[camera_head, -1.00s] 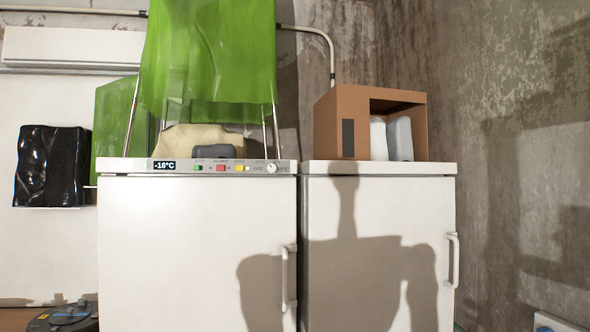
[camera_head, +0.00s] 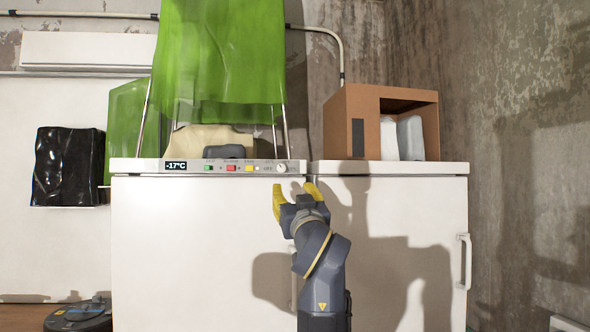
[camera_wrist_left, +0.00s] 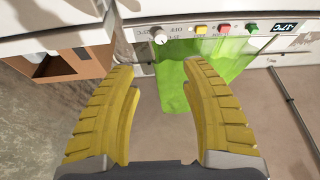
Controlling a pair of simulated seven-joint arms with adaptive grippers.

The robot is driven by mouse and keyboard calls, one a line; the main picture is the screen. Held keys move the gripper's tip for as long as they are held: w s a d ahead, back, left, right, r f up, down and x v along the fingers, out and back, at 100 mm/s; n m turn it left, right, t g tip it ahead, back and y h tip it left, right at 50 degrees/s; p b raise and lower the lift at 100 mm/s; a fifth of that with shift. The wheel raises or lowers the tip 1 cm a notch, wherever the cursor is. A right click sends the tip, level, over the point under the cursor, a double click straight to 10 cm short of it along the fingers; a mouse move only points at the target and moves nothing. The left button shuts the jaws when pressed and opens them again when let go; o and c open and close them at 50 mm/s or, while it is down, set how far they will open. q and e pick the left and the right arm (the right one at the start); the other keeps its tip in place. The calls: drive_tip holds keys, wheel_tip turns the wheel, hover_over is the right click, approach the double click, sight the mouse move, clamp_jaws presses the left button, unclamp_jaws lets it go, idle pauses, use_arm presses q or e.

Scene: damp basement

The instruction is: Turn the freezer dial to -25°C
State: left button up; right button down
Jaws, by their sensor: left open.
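The white freezer (camera_head: 200,250) stands at the left of two white cabinets, with a control strip along its top front edge. The dial (camera_head: 281,168) is a small white knob at the strip's right end; it also shows in the left wrist view (camera_wrist_left: 160,37). The display (camera_head: 176,166) reads -17°C, and it also shows in the wrist view (camera_wrist_left: 284,27). My left gripper (camera_head: 293,190) has yellow fingers, open and empty, just below the dial. In the wrist view its fingertips (camera_wrist_left: 157,65) are apart, with the dial beyond the gap. My right gripper is not in view.
Coloured buttons (camera_head: 231,168) sit left of the dial. A second white cabinet (camera_head: 400,250) stands at the right, with a cardboard box (camera_head: 352,110) on top. A green chair (camera_head: 215,60) stands on the freezer. A black bag (camera_head: 68,165) is at the left.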

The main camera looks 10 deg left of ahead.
sight(281, 168)
use_arm(q)
drive_tip(key=x, duration=1.7)
drive_tip(key=shift+a+r, duration=0.15)
drive_tip(key=shift+r, duration=0.1)
clamp_jaws()
drive_tip(key=shift+r, duration=0.1)
